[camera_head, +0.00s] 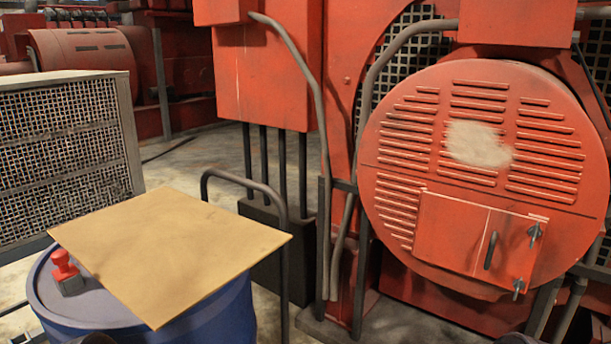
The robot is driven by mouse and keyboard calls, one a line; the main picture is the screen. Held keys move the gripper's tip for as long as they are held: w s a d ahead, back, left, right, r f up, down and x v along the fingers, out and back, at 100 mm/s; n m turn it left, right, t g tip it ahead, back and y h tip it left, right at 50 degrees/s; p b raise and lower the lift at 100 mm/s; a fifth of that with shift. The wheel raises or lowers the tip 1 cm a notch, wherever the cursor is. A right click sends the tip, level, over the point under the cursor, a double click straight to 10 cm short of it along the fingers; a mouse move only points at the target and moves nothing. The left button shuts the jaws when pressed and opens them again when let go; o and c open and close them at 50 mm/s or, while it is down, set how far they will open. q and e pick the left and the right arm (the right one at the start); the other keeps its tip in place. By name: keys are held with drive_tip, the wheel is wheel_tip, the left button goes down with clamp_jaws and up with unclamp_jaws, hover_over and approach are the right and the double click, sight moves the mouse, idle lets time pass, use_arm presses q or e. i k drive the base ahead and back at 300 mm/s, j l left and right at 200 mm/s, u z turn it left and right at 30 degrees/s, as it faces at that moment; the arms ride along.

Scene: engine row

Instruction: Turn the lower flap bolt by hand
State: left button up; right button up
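A red rectangular flap (455,235) sits on the lower part of a large round red cover at the right. The flap has a dark upright handle (490,250) and two dark bolts along its right edge. The lower flap bolt (519,287) is at the flap's bottom right corner. The upper flap bolt (534,234) is near the top right corner. The flap lies flush with the cover. Only small dark shapes show at the bottom edge, left and right. No gripper fingers can be made out, and nothing touches either bolt.
A blue drum (215,318) stands front left with a tan board (170,250) lying over its top. A small red stamp-like object (65,268) stands on the drum beside the board. A dark bent rail (283,250) rises between drum and machine. A mesh panel (65,150) stands far left.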

sight(518, 284)
drive_tip(key=z, duration=1.25)
